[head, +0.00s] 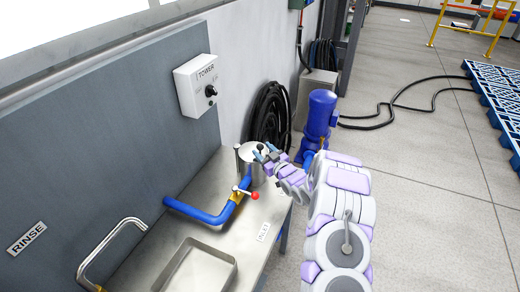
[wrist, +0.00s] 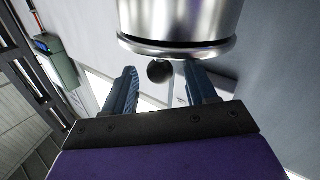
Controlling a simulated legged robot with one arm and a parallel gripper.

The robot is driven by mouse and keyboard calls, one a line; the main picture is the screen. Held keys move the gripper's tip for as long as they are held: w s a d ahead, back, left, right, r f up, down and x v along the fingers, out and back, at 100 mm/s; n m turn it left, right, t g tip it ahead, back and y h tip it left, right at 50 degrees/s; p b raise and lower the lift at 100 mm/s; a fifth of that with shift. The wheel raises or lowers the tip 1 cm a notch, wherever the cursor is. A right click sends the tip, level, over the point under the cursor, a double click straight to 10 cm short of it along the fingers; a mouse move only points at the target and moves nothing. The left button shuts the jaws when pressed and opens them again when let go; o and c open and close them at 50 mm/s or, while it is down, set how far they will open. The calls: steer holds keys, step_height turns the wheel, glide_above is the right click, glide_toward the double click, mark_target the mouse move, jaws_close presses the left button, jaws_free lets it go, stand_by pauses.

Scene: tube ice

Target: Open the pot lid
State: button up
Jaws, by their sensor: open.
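The steel pot (head: 244,168) stands on the far end of the metal counter. Its flat lid (head: 247,151) is on top, with a small dark knob (head: 261,146) near the lid's right side. My gripper (head: 266,153) is at the pot's right upper edge and partly covers it. In the wrist view my gripper (wrist: 161,70) is open, its two blue fingers apart. A black round knob (wrist: 159,73) shows between the fingertips, just below a shiny steel rim (wrist: 180,48). I cannot tell whether either finger touches the knob.
A blue pipe (head: 205,214) with a red-ended valve handle (head: 254,196) runs in front of the pot. A black hose coil (head: 269,113) and blue pump (head: 319,118) stand behind. A TOWER control box (head: 196,86) is on the wall.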

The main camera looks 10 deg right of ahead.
mark_target(250, 147)
steer(key=shift+x, duration=1.45)
steer(key=shift+c, duration=0.4)
jaws_close()
